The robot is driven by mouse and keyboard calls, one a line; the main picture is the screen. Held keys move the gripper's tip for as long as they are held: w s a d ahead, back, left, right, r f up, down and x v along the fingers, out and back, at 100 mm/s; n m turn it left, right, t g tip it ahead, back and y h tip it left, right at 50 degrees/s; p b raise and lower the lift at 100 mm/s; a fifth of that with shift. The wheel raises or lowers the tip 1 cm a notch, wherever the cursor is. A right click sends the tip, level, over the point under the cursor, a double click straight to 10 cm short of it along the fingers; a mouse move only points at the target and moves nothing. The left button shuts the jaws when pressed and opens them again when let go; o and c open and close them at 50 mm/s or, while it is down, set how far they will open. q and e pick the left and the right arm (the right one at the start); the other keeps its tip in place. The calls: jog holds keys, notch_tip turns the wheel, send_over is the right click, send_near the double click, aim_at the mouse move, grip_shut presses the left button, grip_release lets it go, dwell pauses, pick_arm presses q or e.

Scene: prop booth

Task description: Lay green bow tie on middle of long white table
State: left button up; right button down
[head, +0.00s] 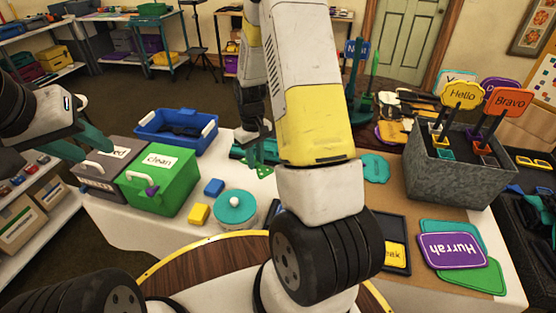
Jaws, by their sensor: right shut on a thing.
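The long white table (172,226) runs across the view under the boxes and signs. My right gripper (257,152) is beyond my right arm, over the table's far middle part. It is shut on a green piece that looks like the bow tie (259,169); the arm partly hides this area, and I cannot tell whether the piece touches the table. My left gripper (95,153) is open and empty, with its teal fingers near the grey box at the left.
A grey box (97,183), a green "clean" box (172,190) and a blue tray (150,128) stand left. A teal round container (235,212) and small blocks sit near the front. A grey bin (440,185) with signs stands right, beside a purple "Hurrah" sign (452,251).

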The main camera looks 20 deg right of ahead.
jog(key=s+d+f+n, duration=0.1)
jog(key=d+n, duration=0.1)
jog(key=d, duration=0.5)
jog(key=s+d+f+n, duration=0.2)
jog(key=d, duration=0.5)
jog(key=s+d+f+n, duration=0.1)
jog(key=d+n, duration=0.1)
jog(key=d, duration=0.5)
jog(key=shift+s+f+n, duration=0.15)
jog(key=shift+s+n, duration=0.05)
jog(key=shift+n, duration=0.2)
send_over(274, 174)
jog(key=shift+s+d+f, duration=0.35)
jog(key=shift+d+f, duration=0.1)
jog(key=shift+f, duration=0.3)
jog(key=shift+w+a+f, duration=0.15)
jog(key=shift+a+f, duration=0.05)
jog(key=shift+f, duration=0.7)
jog(key=shift+w+a+f, duration=0.15)
jog(key=shift+a+f, duration=0.05)
jog(key=shift+f, duration=0.7)
jog(key=shift+f, duration=0.1)
jog(key=c, duration=1.5)
grip_release()
